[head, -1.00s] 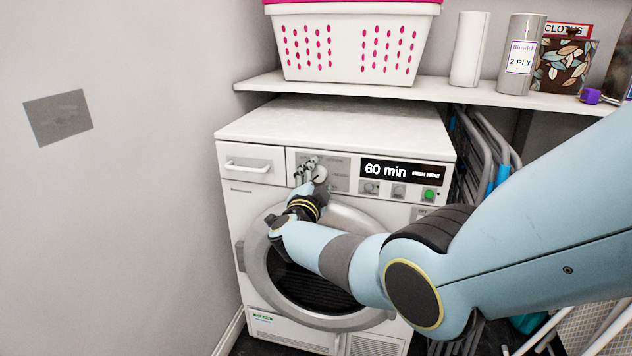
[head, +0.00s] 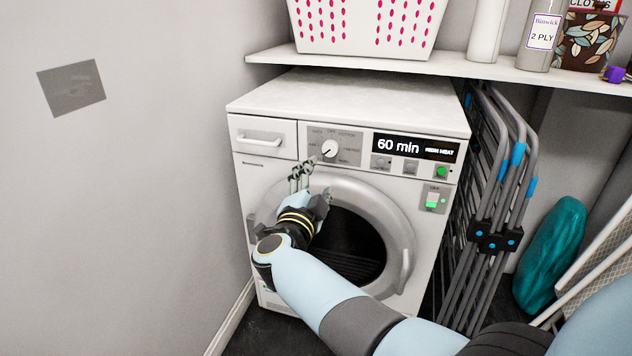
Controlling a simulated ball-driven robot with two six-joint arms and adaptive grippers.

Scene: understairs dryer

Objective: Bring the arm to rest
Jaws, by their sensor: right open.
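My right gripper (head: 303,176) is open and empty. It is in front of the dryer (head: 240,196), just below the round program knob (head: 330,149), and appears apart from it. My right arm comes in from the lower right and covers part of the dryer door (head: 377,205). The dryer's display (head: 415,148) reads "60 min HIGH HEAT", and a green button (head: 442,172) shows below it. My left gripper is not in view.
A shelf (head: 400,68) above the dryer bears a white basket (head: 362,25) with pink holes and several containers. A folded drying rack (head: 500,190) stands right of the dryer, near a teal bag (head: 550,255). The left wall (head: 130,210) is bare except for a grey plate (head: 71,88).

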